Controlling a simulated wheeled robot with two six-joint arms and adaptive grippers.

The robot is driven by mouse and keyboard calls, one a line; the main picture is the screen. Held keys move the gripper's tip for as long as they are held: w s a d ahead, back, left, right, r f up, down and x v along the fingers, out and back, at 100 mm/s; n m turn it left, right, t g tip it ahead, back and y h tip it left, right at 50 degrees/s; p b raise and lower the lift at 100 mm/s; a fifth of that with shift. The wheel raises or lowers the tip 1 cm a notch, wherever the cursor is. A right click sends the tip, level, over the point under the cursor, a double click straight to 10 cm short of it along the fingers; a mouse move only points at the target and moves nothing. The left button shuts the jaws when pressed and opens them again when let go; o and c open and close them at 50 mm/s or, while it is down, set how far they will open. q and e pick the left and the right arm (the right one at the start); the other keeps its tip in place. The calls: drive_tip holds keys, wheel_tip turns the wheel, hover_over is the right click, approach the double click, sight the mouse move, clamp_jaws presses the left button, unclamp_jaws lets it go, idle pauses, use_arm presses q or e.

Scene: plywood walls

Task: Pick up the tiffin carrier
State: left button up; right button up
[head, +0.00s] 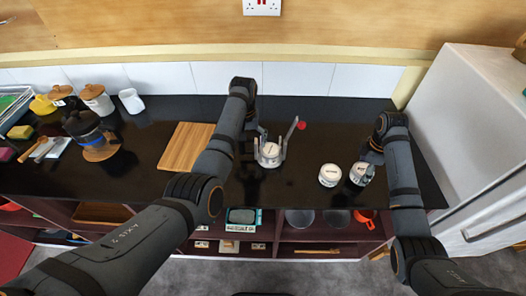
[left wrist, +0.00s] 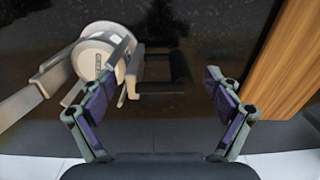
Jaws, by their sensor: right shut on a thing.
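What looks like the tiffin carrier (head: 270,154) stands on the dark counter, with a round white top, pale side arms and a long lever tipped red. It also shows at the upper left of the left wrist view (left wrist: 95,58). My left gripper (head: 262,133) is just behind it in the head view. In the left wrist view its fingers (left wrist: 158,92) are apart with nothing held; the carrier's pale arms reach close to one finger. I cannot tell whether they touch. My right gripper (head: 371,158) is shut on a white-topped jar (head: 362,175) at the counter's right.
A second white-topped jar (head: 330,175) stands between the carrier and the right gripper. A wooden board (head: 184,147) lies left of the carrier. A kettle-like pot (head: 88,130) and canisters (head: 97,98) stand further left. A white fridge (head: 480,130) bounds the right. Open shelves are below.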

use_arm(q)
drive_tip(key=c, duration=1.7)
